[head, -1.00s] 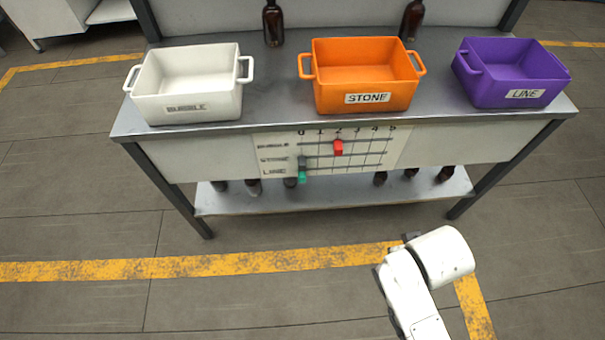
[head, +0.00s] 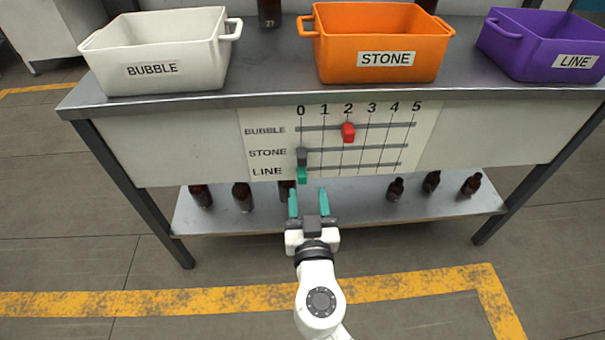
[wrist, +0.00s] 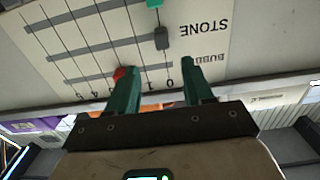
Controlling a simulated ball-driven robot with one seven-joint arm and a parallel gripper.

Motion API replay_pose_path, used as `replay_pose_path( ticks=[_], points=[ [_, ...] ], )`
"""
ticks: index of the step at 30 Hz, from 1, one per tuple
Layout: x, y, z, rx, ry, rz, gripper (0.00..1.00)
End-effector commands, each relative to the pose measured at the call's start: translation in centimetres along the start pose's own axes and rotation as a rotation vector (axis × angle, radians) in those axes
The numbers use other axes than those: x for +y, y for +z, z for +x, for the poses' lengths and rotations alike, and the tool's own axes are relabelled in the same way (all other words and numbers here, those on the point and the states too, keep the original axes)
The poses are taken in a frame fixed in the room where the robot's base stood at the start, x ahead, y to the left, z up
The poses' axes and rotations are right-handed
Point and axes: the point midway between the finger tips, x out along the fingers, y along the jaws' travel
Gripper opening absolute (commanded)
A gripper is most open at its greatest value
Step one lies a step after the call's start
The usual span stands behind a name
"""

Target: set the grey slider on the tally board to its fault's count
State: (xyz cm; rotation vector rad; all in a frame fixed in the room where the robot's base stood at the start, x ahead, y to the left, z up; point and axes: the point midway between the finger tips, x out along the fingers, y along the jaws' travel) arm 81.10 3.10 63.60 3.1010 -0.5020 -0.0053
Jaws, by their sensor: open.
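The tally board (head: 430,115) hangs on the front of the table, with rows BUBBLE, STONE and LINE under a 0 to 5 scale. The grey slider (head: 302,156) is on the STONE row at 0; it also shows in the wrist view (wrist: 162,38). The red slider (head: 348,132) is on the BUBBLE row at 2. The green slider (head: 301,176) is on the LINE row at 0. My gripper (head: 309,195) is open and empty, with green fingers, just below the board's left part. In the wrist view its fingers (wrist: 158,80) point toward the board, apart from the grey slider.
A white BUBBLE bin (head: 205,70), an orange STONE bin (head: 425,65) and a purple LINE bin (head: 535,60) stand on the tabletop (head: 270,75). Several amber bottles stand on the lower shelf (head: 350,210). An amber bottle (head: 268,12) stands behind the bins.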

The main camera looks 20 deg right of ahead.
Motion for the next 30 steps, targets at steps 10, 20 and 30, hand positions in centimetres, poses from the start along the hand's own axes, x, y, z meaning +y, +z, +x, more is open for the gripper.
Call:
replay_pose_path(
  ticks=[10,20,30],
  points=[
    [-0.3,-0.2,4.3,0.007,-0.007,0.0,0.51],
    [-0.3,-0.1,9.5,0.004,-0.007,0.0,0.51],
    [-0.3,0.0,10.8,0.003,-0.007,0.001,0.51]
  ],
)
